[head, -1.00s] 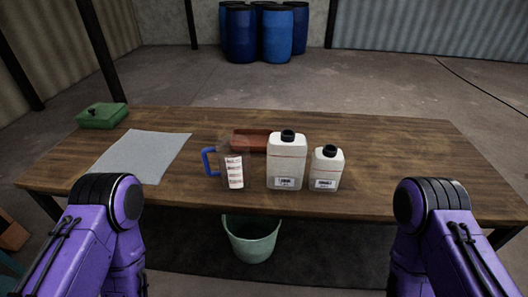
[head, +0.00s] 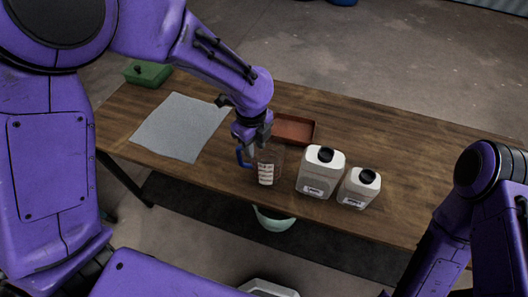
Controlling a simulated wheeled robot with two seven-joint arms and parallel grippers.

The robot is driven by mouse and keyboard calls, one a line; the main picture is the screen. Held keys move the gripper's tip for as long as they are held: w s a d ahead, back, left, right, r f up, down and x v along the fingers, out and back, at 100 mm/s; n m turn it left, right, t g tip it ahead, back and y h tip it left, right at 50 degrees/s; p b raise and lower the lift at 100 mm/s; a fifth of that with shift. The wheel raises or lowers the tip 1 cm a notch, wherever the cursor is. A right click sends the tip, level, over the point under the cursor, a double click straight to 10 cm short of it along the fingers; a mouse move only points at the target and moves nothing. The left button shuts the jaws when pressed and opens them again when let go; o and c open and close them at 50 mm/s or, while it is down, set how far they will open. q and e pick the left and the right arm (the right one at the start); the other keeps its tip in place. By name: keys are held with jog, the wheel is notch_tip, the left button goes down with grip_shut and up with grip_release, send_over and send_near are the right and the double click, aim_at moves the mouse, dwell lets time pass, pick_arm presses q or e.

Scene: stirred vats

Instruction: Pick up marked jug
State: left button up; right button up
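The marked jug (head: 266,168) is clear, with a white marked label and a blue handle (head: 243,158) on its left side. It stands upright on the wooden table (head: 400,155) near the front edge. My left gripper (head: 246,146) points down at the jug's handle side and covers the upper part of the handle. Its fingers are small and dark here, so I cannot tell whether they are open or closed on the handle. My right arm shows at the right edge; its gripper is not visible.
Two white bottles with black caps, one larger (head: 320,172) and one smaller (head: 358,188), stand right of the jug. A reddish-brown tray (head: 295,130) lies behind it. A grey mat (head: 180,127) and green box (head: 147,74) are left. A pale green bucket (head: 273,219) is below the table.

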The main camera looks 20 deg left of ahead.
aim_at(255, 160)
pick_arm(q)
notch_tip(255, 160, down, 8)
jog(key=shift+w+r+p, duration=0.1)
jog(key=shift+w+p, duration=0.05)
jog(key=shift+p, duration=0.7)
jog(key=shift+r, duration=0.1)
jog(key=shift+c, duration=0.3)
grip_shut()
pick_arm(e)
jog(key=shift+s+d+r, duration=0.1)
jog(key=shift+s+r, duration=0.1)
jog(key=shift+r, duration=0.3)
jog(key=shift+s+r, duration=0.2)
jog(key=shift+r, duration=0.3)
pick_arm(q)
jog(key=shift+s, duration=0.2)
